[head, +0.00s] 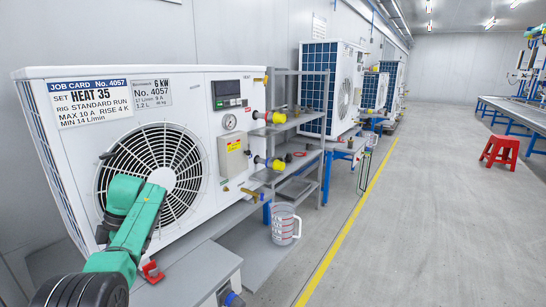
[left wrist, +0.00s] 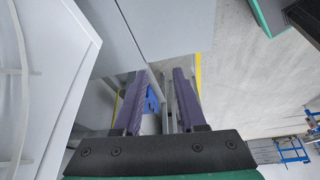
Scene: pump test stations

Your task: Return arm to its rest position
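My left arm (head: 135,235) comes in from the lower left of the head view, green with a black joint. It is bent in front of the fan of the white heat pump unit (head: 190,88); I cannot tell whether it touches. Its gripper fingers cannot be made out there. In the left wrist view, my left gripper (left wrist: 158,80) has two purple fingers standing apart, with nothing held between them. Behind them show grey surfaces and a blue part (left wrist: 153,100). My right gripper is in neither view.
A job card (head: 90,100) is on the unit. A clear jug (head: 285,224) and a grey shelf rack (head: 324,140) stand right of it. A red clip-like piece (head: 152,272) lies near my arm. Beyond the yellow line (head: 345,230) the floor is open, with a red stool (head: 500,152).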

